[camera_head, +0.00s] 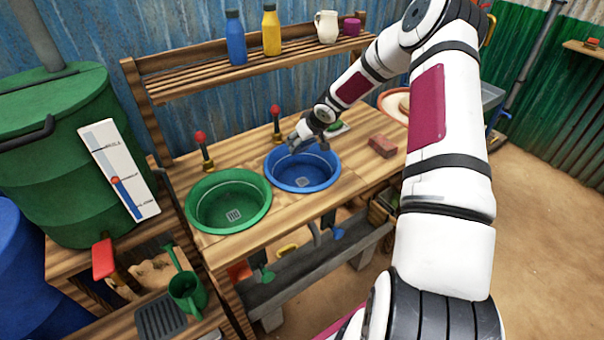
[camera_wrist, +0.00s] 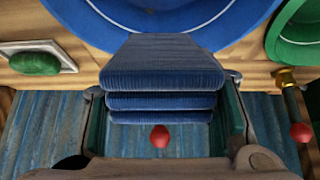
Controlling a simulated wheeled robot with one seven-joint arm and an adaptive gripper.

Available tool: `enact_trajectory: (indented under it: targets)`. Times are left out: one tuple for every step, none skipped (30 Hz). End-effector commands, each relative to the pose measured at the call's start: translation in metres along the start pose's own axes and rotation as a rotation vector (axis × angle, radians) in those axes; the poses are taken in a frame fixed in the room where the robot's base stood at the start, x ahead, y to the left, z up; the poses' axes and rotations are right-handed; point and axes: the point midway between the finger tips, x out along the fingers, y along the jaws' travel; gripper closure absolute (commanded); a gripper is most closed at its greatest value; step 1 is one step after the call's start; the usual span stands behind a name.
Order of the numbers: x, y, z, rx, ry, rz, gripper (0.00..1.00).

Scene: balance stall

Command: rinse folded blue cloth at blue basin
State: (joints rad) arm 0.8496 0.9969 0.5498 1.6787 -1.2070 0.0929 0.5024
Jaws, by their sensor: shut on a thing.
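My gripper (camera_head: 308,146) is at the back rim of the blue basin (camera_head: 303,182), over the wooden bench. In the wrist view my gripper (camera_wrist: 163,90) is shut on the folded blue cloth (camera_wrist: 160,72), which shows as several stacked ribbed layers between the two fingers. The cloth's far end overlaps the blue basin (camera_wrist: 235,30) in that view; I cannot tell whether it touches the rim. In the head view I cannot pick the cloth out from the gripper and basin.
A red-knobbed tap (camera_head: 276,122) stands behind the blue basin. A green basin (camera_head: 225,230) with its own red-knobbed tap (camera_head: 203,150) is at the left. A reddish brick (camera_head: 383,147) and green soap (camera_wrist: 35,63) lie to the right. A bottle shelf (camera_head: 200,83) stands behind.

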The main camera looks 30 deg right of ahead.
Motion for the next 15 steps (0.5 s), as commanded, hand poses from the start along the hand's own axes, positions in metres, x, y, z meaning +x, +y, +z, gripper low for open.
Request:
enact_trajectory:
  targets:
    - [0.0,0.0,0.0,0.0,0.0,0.0,0.77]
    - [0.0,0.0,0.0,0.0,0.0,0.0,0.77]
    - [0.0,0.0,0.0,0.0,0.0,0.0,0.77]
    - [0.0,0.0,0.0,0.0,0.0,0.0,0.77]
    - [-0.001,0.0,-0.001,0.0,0.0,0.0,0.77]
    - [-0.002,0.0,-0.001,0.0,0.001,0.0,0.77]
    - [-0.003,0.0,-0.002,0.0,0.001,0.001,0.77]
    - [-0.005,0.0,-0.003,0.0,0.001,0.001,0.77]
    - [-0.008,0.001,-0.005,0.001,0.002,0.001,0.77]
    - [-0.011,0.001,-0.007,0.002,0.002,0.001,0.77]
    - [-0.013,0.0,-0.009,0.001,0.003,0.001,0.77]
    - [-0.017,0.0,-0.011,0.001,0.002,0.001,0.77]
    - [-0.019,0.001,-0.012,0.001,0.001,0.001,0.77]
    - [-0.021,0.001,-0.013,0.001,0.002,0.001,0.77]
    - [-0.024,0.0,-0.016,0.002,0.002,0.001,0.77]
